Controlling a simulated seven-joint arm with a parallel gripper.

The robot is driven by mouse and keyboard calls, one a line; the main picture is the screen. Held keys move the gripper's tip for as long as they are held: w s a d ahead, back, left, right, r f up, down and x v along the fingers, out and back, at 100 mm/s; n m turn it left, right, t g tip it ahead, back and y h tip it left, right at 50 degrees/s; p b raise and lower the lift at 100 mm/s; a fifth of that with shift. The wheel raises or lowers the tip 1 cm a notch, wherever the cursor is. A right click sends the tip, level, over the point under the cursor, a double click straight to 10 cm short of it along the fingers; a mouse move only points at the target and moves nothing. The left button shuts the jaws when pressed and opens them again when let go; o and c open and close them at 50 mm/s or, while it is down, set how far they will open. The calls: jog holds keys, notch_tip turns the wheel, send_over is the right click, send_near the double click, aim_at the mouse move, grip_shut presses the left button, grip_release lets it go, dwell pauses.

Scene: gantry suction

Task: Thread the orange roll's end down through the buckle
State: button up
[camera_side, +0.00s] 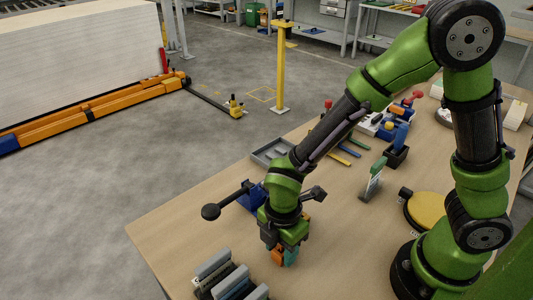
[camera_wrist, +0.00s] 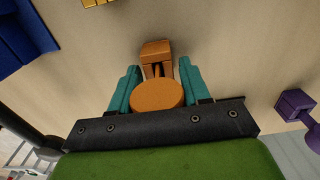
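The orange roll (camera_wrist: 157,95) shows in the wrist view as a round orange disc between the two teal fingers of my gripper (camera_wrist: 157,88). The fingers press against its two sides. Just beyond the roll is an orange block-like piece (camera_wrist: 155,47) with a dark opening facing the roll; I cannot tell whether it is the buckle or part of the roll. In the side view my gripper (camera_side: 285,256) points down low over the table, with orange (camera_side: 277,256) showing at its teal fingertips. The strap's end is not clearly visible, and the buckle cannot be made out in the side view.
A blue bin (camera_wrist: 22,35) lies left in the wrist view, and a purple piece (camera_wrist: 297,105) right. In the side view, a rack of grey upright pieces (camera_side: 230,280) stands at the front edge, a grey tray (camera_side: 272,152) behind, and a yellow disc (camera_side: 428,211) right.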

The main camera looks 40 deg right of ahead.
jog(key=c, duration=0.5)
jog(key=r, duration=0.9)
jog(key=shift+w+d+r, duration=0.15)
jog(key=shift+d, duration=0.05)
jog(key=w+d, duration=0.4)
jog(key=w, duration=0.1)
jog(key=w+d+r, duration=0.1)
jog(key=w+d, duration=0.2)
jog(key=w, duration=0.2)
jog(key=w+d+r, duration=0.1)
jog(key=w+d, duration=0.3)
jog(key=w, duration=0.1)
jog(key=shift+w+d, duration=0.3)
jog(key=shift+d, duration=0.05)
